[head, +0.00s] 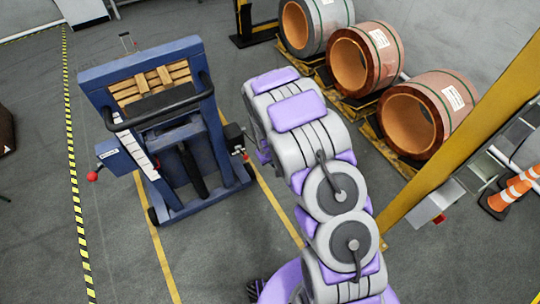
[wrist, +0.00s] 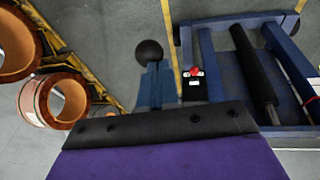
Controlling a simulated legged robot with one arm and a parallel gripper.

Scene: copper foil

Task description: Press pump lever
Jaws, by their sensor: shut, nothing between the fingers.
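A blue wheeled press-like machine (head: 165,120) stands left of centre in the head view; part of its frame (wrist: 225,60) fills the upper right of the wrist view. A long black bar or cylinder (head: 192,170) runs through its lower middle, also visible in the wrist view (wrist: 255,70). A red ball knob (head: 92,176) sticks out on its left. Which part is the pump lever I cannot tell.
A black box with a red part (head: 236,140) sits on the machine's right side, near my gripper in the wrist view (wrist: 193,85). Copper coils (head: 405,115) lie on pallets at right. A yellow post (head: 465,130) and an orange cone (head: 512,190) stand far right. Floor in front is clear.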

